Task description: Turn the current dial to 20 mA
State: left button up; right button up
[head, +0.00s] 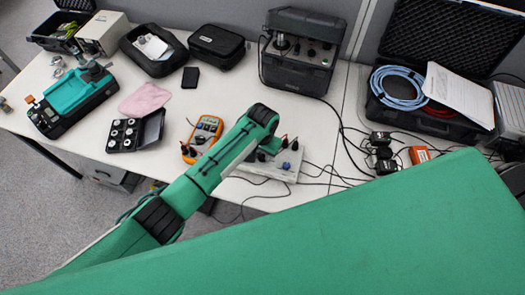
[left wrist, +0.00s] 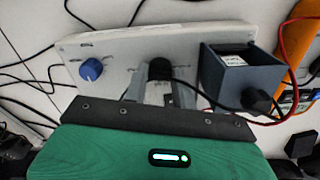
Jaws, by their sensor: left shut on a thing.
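A white panel box (head: 262,170) lies on the table, and it also fills the upper part of the left wrist view (left wrist: 120,52). It carries a blue knob (head: 285,166) and a black knob (left wrist: 160,69); the blue knob also shows in the left wrist view (left wrist: 91,69). The markings by the knobs are too small to read, so I cannot tell which is the current dial. My left gripper (left wrist: 158,82) is shut on the black knob, one finger on each side. In the head view my left arm hides most of this grip. My right gripper is out of view.
A dark block (left wrist: 240,78) with a label stands on the panel's right in the left wrist view. An orange multimeter (head: 203,138) lies left of the panel in the head view. Loose cables surround the panel. A dark instrument case (head: 300,55) stands behind.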

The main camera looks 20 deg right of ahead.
pick_arm(q)
jog(key=m+p, duration=0.1)
jog(key=m, duration=0.2)
jog(key=shift+r+m, duration=0.1)
jog(key=shift+m, duration=0.3)
jog(key=m, duration=0.4)
jog(key=shift+p, duration=0.35)
jog(key=m, duration=0.8)
jog(key=shift+m, duration=0.3)
jog(key=m+b, duration=0.1)
jog(key=m, duration=0.3)
jog(key=shift+m, duration=0.3)
jog(key=m+b, duration=0.1)
jog(key=m, duration=0.2)
jog(key=shift+d+m+b, duration=0.1)
jog(key=shift+m+b, duration=0.2)
jog(key=shift+b, duration=0.1)
jog(key=m+b, duration=0.2)
jog(key=m, duration=0.2)
jog(key=shift+f, duration=0.2)
jog(key=shift+r+m+b, duration=0.1)
jog(key=shift+m+b, duration=0.8)
jog(key=shift+m, duration=1.2)
